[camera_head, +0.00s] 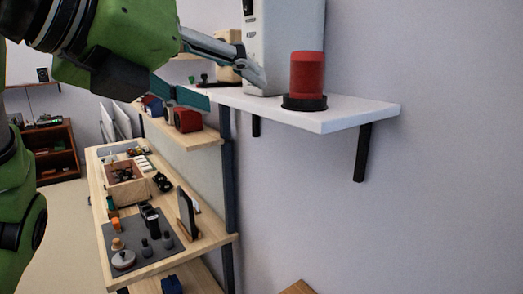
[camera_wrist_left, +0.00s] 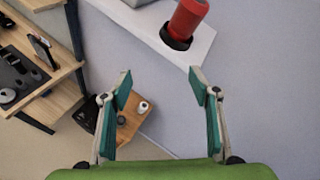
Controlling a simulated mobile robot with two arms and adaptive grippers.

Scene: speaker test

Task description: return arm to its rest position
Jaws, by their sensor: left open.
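My left gripper (camera_head: 205,88) reaches in from the upper left in the head view, on my green arm. In the left wrist view its two teal-padded fingers (camera_wrist_left: 160,88) stand wide apart with nothing between them. A red cylinder (camera_head: 307,75) with a black base stands upright on the white wall shelf (camera_head: 352,112), to the right of the gripper and apart from it. The red cylinder also shows at the top of the left wrist view (camera_wrist_left: 187,18), beyond the fingers. My right gripper is not in view.
A large white box (camera_head: 285,40) stands on the white shelf behind the cylinder. A wooden workbench (camera_head: 190,250) with a grey mat and several small items lies lower left. A small wooden table (camera_wrist_left: 133,117) shows below in the wrist view.

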